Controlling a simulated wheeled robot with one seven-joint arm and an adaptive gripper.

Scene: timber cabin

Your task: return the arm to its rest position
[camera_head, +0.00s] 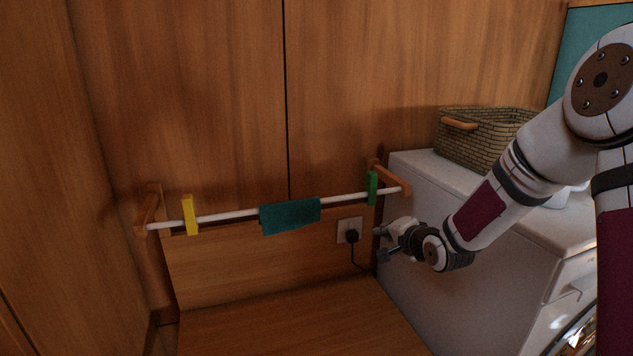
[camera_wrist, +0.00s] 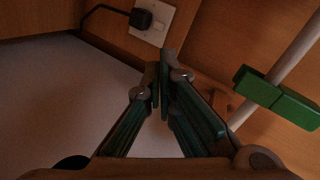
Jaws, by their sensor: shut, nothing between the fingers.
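My arm comes in from the right in the head view and reaches out in front of the white washing machine (camera_head: 460,215). My gripper (camera_head: 380,244) is at the arm's end, near the right end of the rail and the wall socket. It is shut and empty. In the wrist view my gripper (camera_wrist: 163,62) shows with its fingertips together, below the socket in the picture. The green clip (camera_wrist: 276,97) is to the right of the fingers, apart from them.
A white rail (camera_head: 240,214) carries a yellow clip (camera_head: 190,215), a teal cloth (camera_head: 290,215) and a green clip (camera_head: 372,188). A socket with a black plug (camera_head: 351,236) is on the wall. A wicker basket (camera_head: 485,135) stands on the machine. A wooden surface (camera_head: 290,325) below the rail is clear.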

